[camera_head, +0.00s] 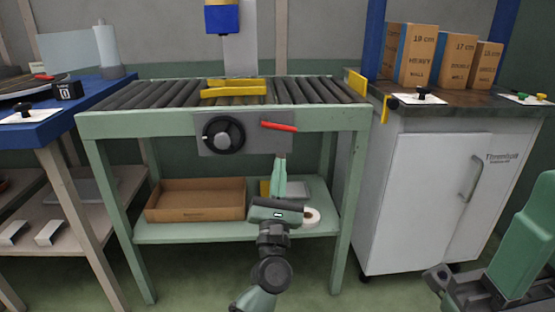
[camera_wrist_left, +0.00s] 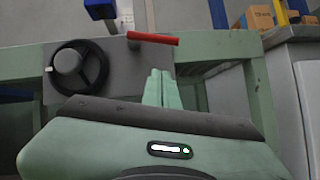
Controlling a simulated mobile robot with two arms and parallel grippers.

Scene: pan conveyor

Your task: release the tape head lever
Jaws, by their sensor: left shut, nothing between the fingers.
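The lever (camera_head: 279,126) is a red bar on the grey panel (camera_head: 208,144) at the front of the conveyor, right of a black handwheel (camera_head: 223,134). The lever also shows in the left wrist view (camera_wrist_left: 155,39), slanting slightly down to the right. The blue tape head (camera_head: 222,18) stands on a grey column above the conveyor. My left gripper (camera_head: 280,162) is shut and empty, its fingertips pointing up just below the lever and apart from it. Its fingers also show in the left wrist view (camera_wrist_left: 161,74). My right gripper (camera_head: 438,276) is partly visible at the lower right.
The roller conveyor (camera_head: 310,90) has a yellow bar (camera_head: 234,88) across it. A brown tray (camera_head: 195,203) and a white tape roll (camera_head: 311,216) are on the lower shelf. A white cabinet (camera_head: 425,195) with boxes (camera_head: 417,55) stands right; a blue table (camera_head: 60,115) stands left.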

